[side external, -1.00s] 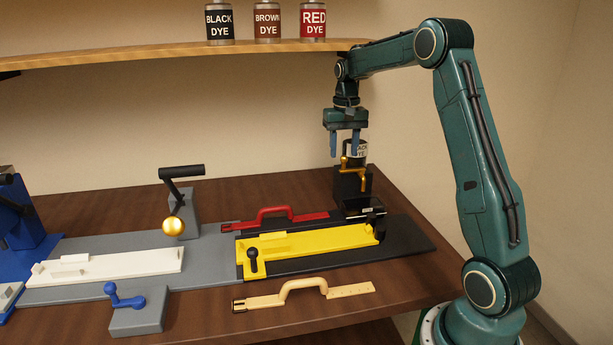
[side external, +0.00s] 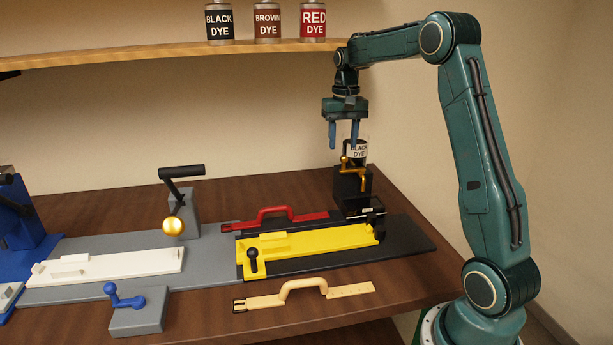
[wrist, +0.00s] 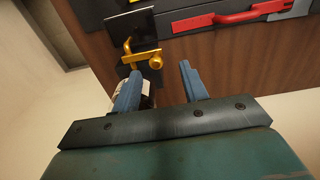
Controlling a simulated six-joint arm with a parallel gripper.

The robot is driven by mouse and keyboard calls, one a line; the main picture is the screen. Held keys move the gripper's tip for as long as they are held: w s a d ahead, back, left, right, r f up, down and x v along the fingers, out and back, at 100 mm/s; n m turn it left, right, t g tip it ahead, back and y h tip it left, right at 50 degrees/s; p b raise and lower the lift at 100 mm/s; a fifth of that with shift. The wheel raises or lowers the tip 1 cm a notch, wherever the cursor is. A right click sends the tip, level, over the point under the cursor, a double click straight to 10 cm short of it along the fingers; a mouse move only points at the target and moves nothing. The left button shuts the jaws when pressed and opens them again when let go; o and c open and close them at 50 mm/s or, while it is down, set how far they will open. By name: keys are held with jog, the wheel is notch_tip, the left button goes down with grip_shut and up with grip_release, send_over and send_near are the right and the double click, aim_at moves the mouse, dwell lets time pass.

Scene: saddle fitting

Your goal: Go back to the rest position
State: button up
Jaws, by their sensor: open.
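My gripper (side external: 341,135) hangs from my arm above the back right of the table, its two blue fingers open and pointing down. It also shows open and empty in the wrist view (wrist: 162,85). A bottle labelled black dye (side external: 357,149) sits in a black stand with a gold lever (side external: 353,172), just below and to the right of the fingers. In the wrist view the gold lever (wrist: 142,55) shows beyond the fingers, and the left finger partly hides the bottle.
A red-handled strap (side external: 277,217) lies behind a yellow fixture (side external: 305,246). A tan strap (side external: 304,293) lies in front. A white fixture (side external: 110,267), a gold-knobbed lever (side external: 174,226) and a blue crank (side external: 124,297) are to the left. A shelf (side external: 170,56) holds dye bottles above.

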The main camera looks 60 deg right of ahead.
jog(key=s+a+r+n+t, duration=0.15)
jog(key=s+a+r, duration=0.25)
jog(key=a, duration=0.5)
jog(key=s+a+r+n+t, duration=0.1)
jog(key=s+a+r+n, duration=0.25)
jog(key=a, duration=0.55)
jog(key=s+a+f+n+t, duration=0.3)
jog(key=s+a, duration=0.7)
jog(key=s, duration=0.5)
jog(key=shift+s+a+f+n, duration=0.3)
jog(key=shift+f+n, duration=0.1)
jog(key=shift+f, duration=0.2)
